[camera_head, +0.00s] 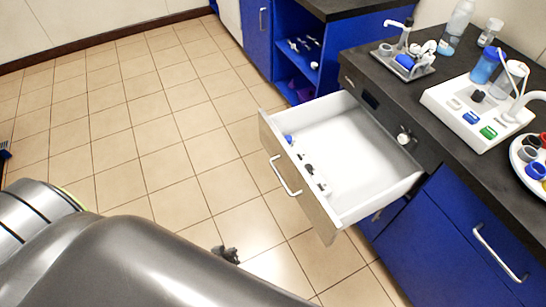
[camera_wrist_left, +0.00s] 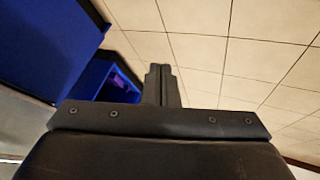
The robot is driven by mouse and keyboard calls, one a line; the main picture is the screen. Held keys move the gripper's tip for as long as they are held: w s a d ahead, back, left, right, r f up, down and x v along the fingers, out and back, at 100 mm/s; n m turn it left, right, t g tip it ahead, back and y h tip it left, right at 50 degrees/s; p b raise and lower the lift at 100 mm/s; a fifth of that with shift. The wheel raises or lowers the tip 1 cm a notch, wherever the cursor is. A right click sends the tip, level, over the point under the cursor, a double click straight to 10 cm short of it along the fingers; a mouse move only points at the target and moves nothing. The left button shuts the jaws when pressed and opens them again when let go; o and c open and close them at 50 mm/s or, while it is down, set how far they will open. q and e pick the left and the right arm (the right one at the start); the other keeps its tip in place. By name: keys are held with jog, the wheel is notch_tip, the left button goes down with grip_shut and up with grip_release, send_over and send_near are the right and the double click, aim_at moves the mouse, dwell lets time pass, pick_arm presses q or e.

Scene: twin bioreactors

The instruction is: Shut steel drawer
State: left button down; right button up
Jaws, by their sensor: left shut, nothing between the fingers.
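The steel drawer (camera_head: 265,128) is pulled well out of the blue cabinet run in the head view. Its front panel with a bar handle (camera_head: 284,176) faces left, and its white inside is visible. A few small items, blue, black and white, lie along the inner side of the front. My left gripper (camera_head: 228,254) shows as a small dark tip beyond my grey arm, apart from the drawer front, to the lower left of the handle. In the left wrist view its fingers (camera_wrist_left: 161,85) are shut together with nothing between them. My right gripper is not in view.
The dark counter (camera_head: 400,92) above the drawer holds a white device (camera_head: 478,112) with bottles, a grey tray (camera_head: 403,66) and a round plate with coloured caps. An open blue shelf (camera_head: 297,50) stands behind. The tiled floor left of the drawer is clear.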

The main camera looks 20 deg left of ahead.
pick_arm(q)
jog(key=w+d+r+n+t+b, duration=0.1)
jog(key=w+r+n+t+b, duration=0.45)
jog(key=w+r, duration=0.45)
jog(key=n+t+y+b, duration=0.2)
jog(key=n+t+b, duration=0.1)
jog(key=n+t, duration=0.3)
send_near(276, 139)
jog(key=s+a+r+g, duration=0.1)
jog(key=s+a, duration=0.1)
jog(key=s, duration=0.5)
jog(key=shift+n, duration=0.45)
jog(key=w+p, duration=0.1)
jog(key=w, duration=0.3)
jog(key=w+p, duration=0.1)
jog(key=w, duration=0.3)
jog(key=w+p, duration=0.1)
jog(key=w, duration=0.3)
jog(key=shift+w+d+r, duration=0.1)
jog(key=shift+w+d, duration=0.05)
jog(key=shift+d, duration=0.15)
jog(key=shift+w+d, duration=0.25)
jog(key=shift+w, duration=0.05)
jog(key=shift+w, duration=0.1)
